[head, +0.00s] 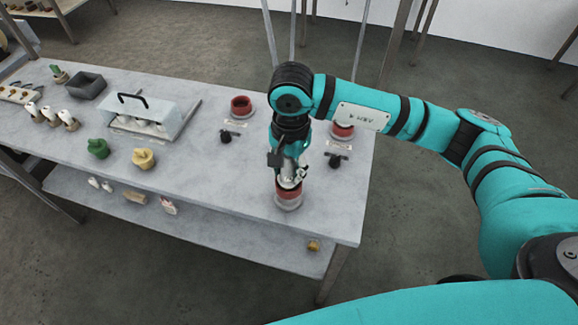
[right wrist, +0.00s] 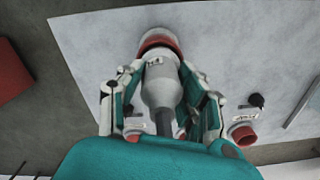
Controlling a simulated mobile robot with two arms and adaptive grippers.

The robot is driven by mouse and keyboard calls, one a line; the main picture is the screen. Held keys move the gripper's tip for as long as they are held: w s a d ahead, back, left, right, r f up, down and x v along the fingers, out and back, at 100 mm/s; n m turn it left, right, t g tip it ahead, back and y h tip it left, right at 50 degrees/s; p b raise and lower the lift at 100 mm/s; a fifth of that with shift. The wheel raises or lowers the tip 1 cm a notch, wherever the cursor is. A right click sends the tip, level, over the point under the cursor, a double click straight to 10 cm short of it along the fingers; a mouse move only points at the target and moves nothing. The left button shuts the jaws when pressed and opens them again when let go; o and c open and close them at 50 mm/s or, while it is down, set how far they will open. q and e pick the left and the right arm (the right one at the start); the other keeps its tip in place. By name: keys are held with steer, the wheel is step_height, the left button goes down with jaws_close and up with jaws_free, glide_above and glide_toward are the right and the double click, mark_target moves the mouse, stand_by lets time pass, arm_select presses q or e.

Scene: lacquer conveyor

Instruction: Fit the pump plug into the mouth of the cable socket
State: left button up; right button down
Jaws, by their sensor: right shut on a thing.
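My right gripper (head: 286,176) points down at the near right part of the table and is shut on a pale grey-white plug, taken as the pump plug. In the right wrist view the plug (right wrist: 160,82) sits between the two fingers, with a small mark on it too blurred to read. Its far end is at the red-rimmed socket (head: 288,198), which stands on a pale round base. The socket also shows in the right wrist view (right wrist: 157,40). I cannot tell how deep the plug is in the mouth. My left gripper is out of view.
Two more red sockets stand behind, one at the back (head: 241,105) and one partly behind my arm (head: 343,132).

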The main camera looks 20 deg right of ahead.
steer(key=shift+f, duration=0.25)
steer(key=c, duration=0.8)
jaws_free()
step_height(320, 180, up, 12)
steer(key=shift+s+r, duration=0.1)
